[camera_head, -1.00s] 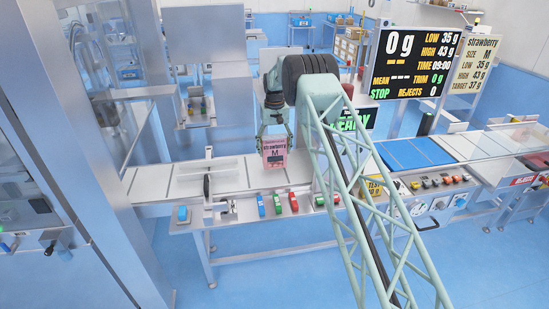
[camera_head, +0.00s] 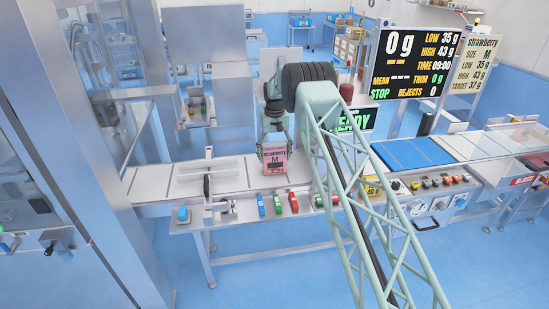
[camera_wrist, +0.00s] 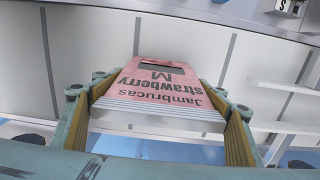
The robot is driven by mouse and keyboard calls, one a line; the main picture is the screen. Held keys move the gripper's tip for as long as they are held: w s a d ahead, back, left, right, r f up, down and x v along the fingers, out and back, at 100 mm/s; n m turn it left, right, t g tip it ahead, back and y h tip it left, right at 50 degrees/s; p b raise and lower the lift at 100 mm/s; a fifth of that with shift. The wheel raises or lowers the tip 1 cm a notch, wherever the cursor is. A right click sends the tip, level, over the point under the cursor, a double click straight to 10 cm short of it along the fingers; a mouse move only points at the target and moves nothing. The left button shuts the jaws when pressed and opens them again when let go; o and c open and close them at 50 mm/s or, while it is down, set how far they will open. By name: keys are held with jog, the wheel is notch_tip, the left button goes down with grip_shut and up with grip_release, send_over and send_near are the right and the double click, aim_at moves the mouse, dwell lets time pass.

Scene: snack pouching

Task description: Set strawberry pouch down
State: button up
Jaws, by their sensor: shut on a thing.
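The pink strawberry pouch (camera_head: 273,159), marked M, is upright over the pale conveyor belt (camera_head: 230,177) in the head view. My gripper (camera_head: 273,148) is shut on its upper part from both sides. In the wrist view the pouch (camera_wrist: 157,82) lies between the two fingers of my gripper (camera_wrist: 160,128), its lettering upside down. I cannot tell whether the pouch's bottom edge touches the belt.
A low guide frame (camera_head: 207,168) stands on the belt to the left. Coloured switches (camera_head: 277,205) line the front edge. A display (camera_head: 411,65) reads 0 g at the back right.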

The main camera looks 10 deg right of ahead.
jog(key=shift+f, duration=0.1)
jog(key=o, duration=0.9)
jog(key=shift+c, duration=0.2)
jog(key=shift+r, duration=6.15)
jog(key=shift+r, duration=0.1)
